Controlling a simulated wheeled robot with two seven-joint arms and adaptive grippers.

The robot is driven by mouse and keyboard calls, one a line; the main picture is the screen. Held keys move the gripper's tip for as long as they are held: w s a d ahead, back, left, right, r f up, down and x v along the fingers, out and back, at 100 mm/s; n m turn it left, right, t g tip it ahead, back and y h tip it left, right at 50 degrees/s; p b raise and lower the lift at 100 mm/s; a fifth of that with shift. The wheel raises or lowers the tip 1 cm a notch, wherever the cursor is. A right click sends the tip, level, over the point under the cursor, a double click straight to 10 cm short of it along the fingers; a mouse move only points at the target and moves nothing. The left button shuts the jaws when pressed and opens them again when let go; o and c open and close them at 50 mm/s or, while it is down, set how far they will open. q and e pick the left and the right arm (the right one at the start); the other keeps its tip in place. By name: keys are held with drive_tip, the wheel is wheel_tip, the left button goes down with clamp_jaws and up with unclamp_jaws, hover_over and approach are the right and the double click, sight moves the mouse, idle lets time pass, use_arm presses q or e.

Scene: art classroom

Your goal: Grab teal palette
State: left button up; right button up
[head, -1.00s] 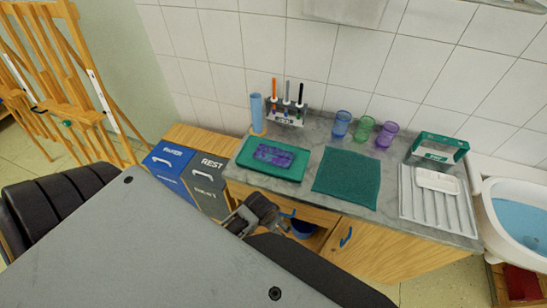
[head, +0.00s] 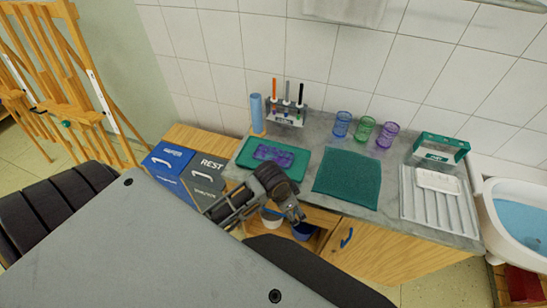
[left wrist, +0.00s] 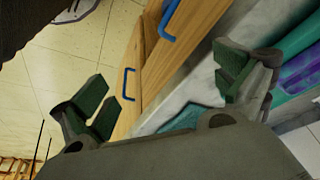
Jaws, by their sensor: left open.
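The teal palette (head: 243,158) lies flat at the left end of the grey counter. A purple palette with wells (head: 270,153) lies on top of it and hides its middle. My left gripper (head: 297,208) is open and empty, just in front of the counter's front edge, to the right of the teal palette and nearer to me. In the left wrist view, its green-padded fingers (left wrist: 165,88) are spread apart. Teal (left wrist: 288,84) and purple surfaces show at that view's right edge, beyond one finger. My right gripper is not in view.
A green mat (head: 347,178) lies right of the palettes. A blue roll (head: 256,113), a brush rack (head: 287,117) and several glasses (head: 364,129) stand behind. A ribbed drainer (head: 430,208) is at the right.

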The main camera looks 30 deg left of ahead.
sight(272, 157)
use_arm(q)
drive_tip(key=w+m, duration=0.1)
drive_tip(key=w+r+m, duration=0.1)
drive_tip(key=w, duration=0.1)
drive_tip(key=w+m, duration=0.1)
drive_tip(key=shift+w+d+r+m+g, duration=0.2)
drive_tip(key=shift+w+r+m+g, duration=0.1)
drive_tip(key=shift+m+g, duration=0.1)
drive_tip(key=w+a+m, duration=0.1)
drive_tip(key=w+a+r+m, duration=0.1)
drive_tip(key=w+a+r+g, duration=0.1)
drive_tip(key=shift+w+m, duration=0.4)
drive_tip(key=shift+m+g+y, duration=0.4)
drive_tip(key=shift+m+y, duration=0.2)
drive_tip(key=shift+m, duration=0.3)
drive_tip(key=w+a+r, duration=0.1)
drive_tip(key=a, duration=0.1)
drive_tip(key=w+a+r, duration=0.1)
drive_tip(key=a, duration=0.1)
drive_tip(key=w+a+r, duration=0.1)
drive_tip(key=a, duration=0.1)
drive_tip(key=shift+w+r, duration=0.3)
drive_tip(key=shift+r, duration=0.1)
drive_tip(key=w+a+r+m, duration=0.1)
drive_tip(key=w+a+r, duration=0.2)
drive_tip(key=a+r, duration=0.4)
drive_tip(key=shift+a+g+y, duration=0.3)
drive_tip(key=shift+a+g, duration=0.1)
drive_tip(key=shift+a, duration=0.6)
drive_tip(key=shift+f, duration=0.1)
